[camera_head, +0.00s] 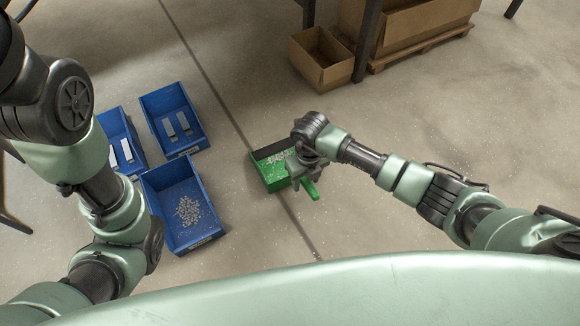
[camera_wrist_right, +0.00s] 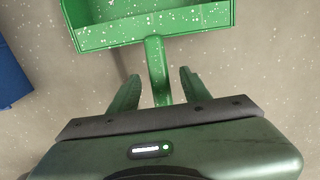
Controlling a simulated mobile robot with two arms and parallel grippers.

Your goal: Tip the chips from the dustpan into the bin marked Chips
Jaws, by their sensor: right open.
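The green dustpan (camera_head: 270,178) lies on the floor right of the blue bins, with pale chips (camera_head: 277,158) in its pan. In the right wrist view the dustpan (camera_wrist_right: 150,30) is at the top, cut off by the frame, with chips in it. My right gripper (camera_wrist_right: 158,88) is open, its fingers on either side of the dustpan's handle (camera_wrist_right: 156,62), with gaps visible. In the head view my right gripper (camera_head: 306,165) partly covers the pan and handle. A blue bin (camera_head: 160,178) holds a pile of chips (camera_head: 187,211); its label is unreadable. My left gripper is out of view.
Two other blue bins, one behind (camera_head: 160,97) and one to the left (camera_head: 112,118), hold light metal pieces. My left arm partly covers the left bin. Cardboard boxes (camera_head: 318,62) stand at the back beside a dark table leg. The floor around the dustpan is clear.

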